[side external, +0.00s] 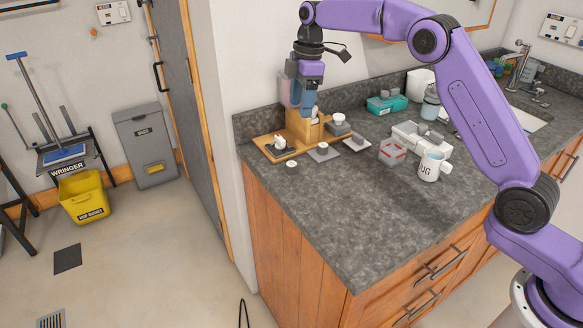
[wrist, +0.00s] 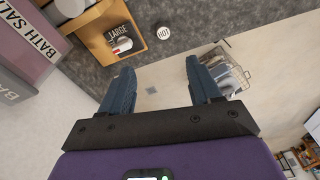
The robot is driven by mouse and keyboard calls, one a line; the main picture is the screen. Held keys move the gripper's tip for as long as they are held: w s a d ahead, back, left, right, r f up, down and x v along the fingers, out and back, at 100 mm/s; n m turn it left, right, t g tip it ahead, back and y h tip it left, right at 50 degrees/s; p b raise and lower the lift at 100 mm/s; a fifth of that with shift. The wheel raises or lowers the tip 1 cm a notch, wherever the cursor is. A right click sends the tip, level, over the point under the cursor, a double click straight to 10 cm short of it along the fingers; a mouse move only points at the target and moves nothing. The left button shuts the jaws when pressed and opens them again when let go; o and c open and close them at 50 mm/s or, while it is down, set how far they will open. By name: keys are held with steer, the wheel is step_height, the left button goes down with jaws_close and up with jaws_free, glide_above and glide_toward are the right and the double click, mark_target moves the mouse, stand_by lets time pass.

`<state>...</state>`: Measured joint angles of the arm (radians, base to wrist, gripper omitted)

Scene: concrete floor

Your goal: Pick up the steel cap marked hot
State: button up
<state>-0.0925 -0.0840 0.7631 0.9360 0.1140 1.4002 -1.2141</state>
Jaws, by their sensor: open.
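The steel cap marked HOT (wrist: 164,33) is a small pale disc lying face up on the dark counter close to its edge, in the wrist view. What seems to be the same cap (side external: 291,163) shows near the counter's left edge in the side view, but its marking is too small to read there. My gripper (side external: 305,110) points down over the wooden stand, above and behind the cap. In the wrist view my gripper (wrist: 160,65) is open with nothing between its fingers, and the cap appears beyond the fingertips.
The wooden stand (side external: 300,132) is close under my gripper; a label reading LARGE (wrist: 118,33) shows in the wrist view. The counter's front is clear.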

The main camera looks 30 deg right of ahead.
glide_above(292, 163)
steer(key=d, duration=0.1)
step_height(292, 163, down, 12)
steer(key=shift+w+d+r, duration=0.1)
steer(key=shift+w+d, duration=0.05)
steer(key=shift+s+a+f, duration=0.1)
steer(key=shift+a+f, duration=0.1)
steer(key=shift+f, duration=0.7)
steer(key=shift+s+a+f, duration=0.1)
steer(key=shift+a+f, duration=0.15)
steer(key=shift+f, duration=0.65)
steer(key=shift+s+a+f, duration=0.1)
steer(key=shift+a+f, duration=0.1)
steer(key=shift+f, duration=0.7)
steer(key=c, duration=1.1)
